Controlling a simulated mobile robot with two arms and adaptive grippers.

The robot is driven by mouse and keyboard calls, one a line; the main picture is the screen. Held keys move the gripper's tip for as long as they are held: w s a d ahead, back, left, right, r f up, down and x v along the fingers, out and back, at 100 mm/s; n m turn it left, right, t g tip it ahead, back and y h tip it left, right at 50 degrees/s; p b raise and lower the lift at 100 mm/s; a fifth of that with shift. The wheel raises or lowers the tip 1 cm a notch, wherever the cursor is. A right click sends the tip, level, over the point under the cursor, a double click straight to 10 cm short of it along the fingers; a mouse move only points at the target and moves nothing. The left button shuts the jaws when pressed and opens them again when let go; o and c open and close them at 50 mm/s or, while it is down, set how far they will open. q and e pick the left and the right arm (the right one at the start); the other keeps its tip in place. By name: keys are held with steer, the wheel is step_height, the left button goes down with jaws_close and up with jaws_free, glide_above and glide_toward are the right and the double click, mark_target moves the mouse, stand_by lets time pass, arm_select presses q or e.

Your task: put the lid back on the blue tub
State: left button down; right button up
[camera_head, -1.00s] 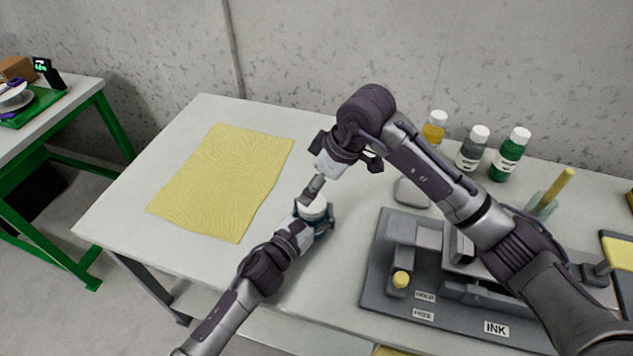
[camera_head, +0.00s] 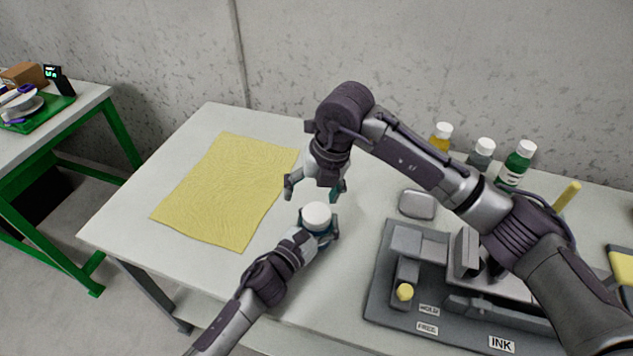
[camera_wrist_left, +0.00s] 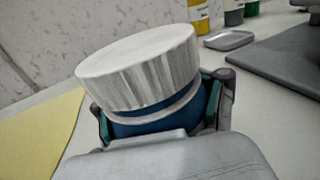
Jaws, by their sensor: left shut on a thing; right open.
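The blue tub (camera_wrist_left: 155,120) stands on the table in my left gripper (camera_head: 318,241), whose fingers are shut around its sides. In the left wrist view the white ribbed lid (camera_wrist_left: 140,68) sits on top of the tub, with a light ring and blue wall below it. The lid also shows in the head view (camera_head: 316,216). I cannot tell whether it is screwed tight. My right gripper (camera_head: 315,190) is open and empty, just above and behind the lid, apart from it.
A yellow cloth (camera_head: 225,190) lies left of the tub. A grey dish (camera_head: 417,204) and several bottles (camera_head: 515,165) with white caps are at the back right. A dark fixture (camera_head: 430,270) marked INK fills the right front. The table between cloth and tub is clear.

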steer(key=n, duration=0.5)
steer(key=shift+a+r, duration=0.1)
steer(key=shift+r, duration=0.05)
steer(key=n, duration=0.5)
steer(key=shift+h, duration=0.3)
steer(key=n, duration=0.5)
steer(key=shift+r+n, duration=0.2)
steer(key=shift+n, duration=0.1)
steer(key=n, duration=0.4)
steer(key=shift+r+n+h, duration=0.1)
steer(key=shift+n+h, duration=0.2)
steer(key=n, duration=0.5)
steer(key=shift+r+g, duration=0.15)
steer(key=shift+g, duration=0.15)
steer(key=n, duration=0.5)
steer(key=shift+d+r+h, duration=0.15)
steer(key=shift+d+h, duration=0.05)
steer(key=shift+h, duration=0.2)
steer(key=n, duration=0.4)
steer(key=shift+w+d+r+n, duration=0.1)
steer(key=shift+d+r+n, duration=0.05)
steer(key=shift+n, duration=0.15)
steer(key=n, duration=0.5)
steer(key=shift+w+d+r+h, duration=0.1)
steer(key=shift+d+r+h, duration=0.1)
steer(key=shift+h, duration=0.2)
steer(key=shift+f, duration=0.1)
